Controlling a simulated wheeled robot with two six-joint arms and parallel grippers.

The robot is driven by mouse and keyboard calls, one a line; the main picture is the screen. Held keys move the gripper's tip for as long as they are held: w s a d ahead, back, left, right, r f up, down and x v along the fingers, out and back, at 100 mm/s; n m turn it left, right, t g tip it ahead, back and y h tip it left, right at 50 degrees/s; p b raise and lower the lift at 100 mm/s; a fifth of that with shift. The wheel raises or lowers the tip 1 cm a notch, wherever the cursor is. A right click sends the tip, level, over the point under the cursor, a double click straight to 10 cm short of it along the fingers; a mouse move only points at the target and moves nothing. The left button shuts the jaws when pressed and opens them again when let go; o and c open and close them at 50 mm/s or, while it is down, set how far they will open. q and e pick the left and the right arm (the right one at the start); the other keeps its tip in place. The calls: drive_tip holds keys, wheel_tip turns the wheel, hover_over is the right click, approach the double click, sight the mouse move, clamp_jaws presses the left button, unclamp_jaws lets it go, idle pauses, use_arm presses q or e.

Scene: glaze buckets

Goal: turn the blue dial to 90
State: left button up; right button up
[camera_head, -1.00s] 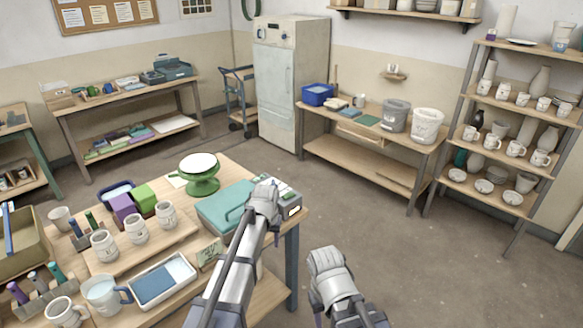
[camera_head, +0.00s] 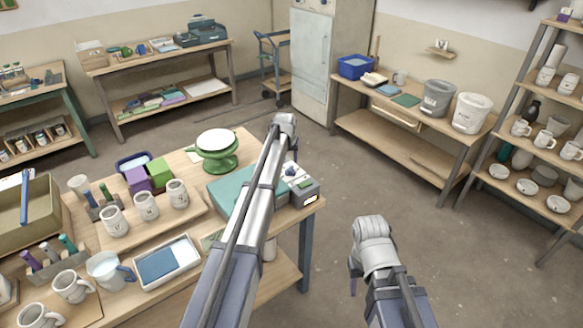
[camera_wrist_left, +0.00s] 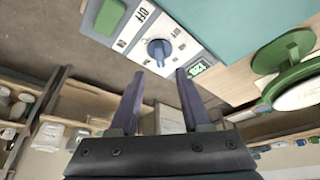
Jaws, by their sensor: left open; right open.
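The blue dial (camera_wrist_left: 159,50) sits on the white panel of a grey control box (camera_head: 304,190) at the table's right edge. In the left wrist view it has a pointer ridge and lies just beyond my left fingertips (camera_wrist_left: 160,73). The two dark fingers are open, one to each side below the dial, with nothing between them. A small green-lit display (camera_wrist_left: 197,68) is by the right finger; its number looks like 128 but is hard to read. In the head view my left arm partly hides the box. My right gripper (camera_head: 355,275) is open, right of the table over the floor.
A green rocker switch (camera_wrist_left: 110,17) with OFF printed nearby is left of the dial. A teal case (camera_head: 232,186) adjoins the box. A green turntable (camera_head: 217,155) stands behind it. Mugs and a white tray (camera_head: 190,270) fill the table's left. The floor to the right is clear.

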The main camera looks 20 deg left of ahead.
sight(290, 168)
use_arm(q)
drive_tip(key=b+x, duration=0.6)
drive_tip(key=x, duration=0.1)
drive_tip(key=shift+f, duration=0.15)
clamp_jaws()
idle(0.5)
